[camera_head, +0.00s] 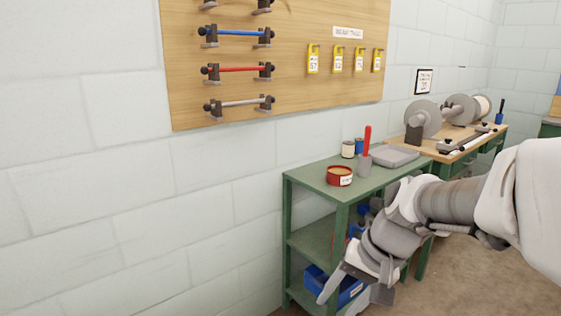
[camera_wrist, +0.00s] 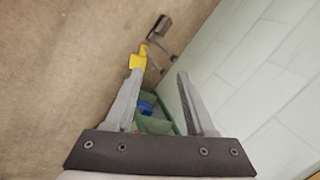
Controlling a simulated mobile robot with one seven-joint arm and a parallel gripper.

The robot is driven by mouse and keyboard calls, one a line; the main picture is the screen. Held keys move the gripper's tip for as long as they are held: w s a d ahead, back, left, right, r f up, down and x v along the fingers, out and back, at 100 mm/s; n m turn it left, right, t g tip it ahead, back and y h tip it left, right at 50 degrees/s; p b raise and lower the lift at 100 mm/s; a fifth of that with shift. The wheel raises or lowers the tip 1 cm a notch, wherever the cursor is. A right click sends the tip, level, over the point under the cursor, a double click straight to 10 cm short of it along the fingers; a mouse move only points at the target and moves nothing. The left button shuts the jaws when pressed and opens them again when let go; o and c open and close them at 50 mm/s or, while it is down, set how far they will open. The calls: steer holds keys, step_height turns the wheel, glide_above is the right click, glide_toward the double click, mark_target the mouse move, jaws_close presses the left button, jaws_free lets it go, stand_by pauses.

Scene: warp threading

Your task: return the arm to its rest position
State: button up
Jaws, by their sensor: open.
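My arm reaches in from the right in the head view, with my gripper (camera_head: 352,293) pointing down in front of the green shelf unit.
The green shelf unit (camera_head: 288,218) holds a red tin (camera_head: 339,177), a red-handled tool (camera_head: 367,140), a grey tray (camera_head: 394,155) and blue bins (camera_head: 350,290). A wooden pegboard (camera_head: 290,95) hangs above. A dark bracket-like object (camera_wrist: 161,26) is beside the wall. Brown floor lies open at right.

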steer(key=s+d+r+n+t+h, duration=0.2)
steer(key=s+r, duration=0.1)
steer(key=s, duration=0.3)
steer(key=s+d+r+n+t+h, duration=0.2)
steer(key=s, duration=0.4)
step_height(320, 180, up, 28)
steer(key=p, duration=2.8)
steer(key=shift+w+a, duration=0.25)
steer(key=shift+a, duration=0.1)
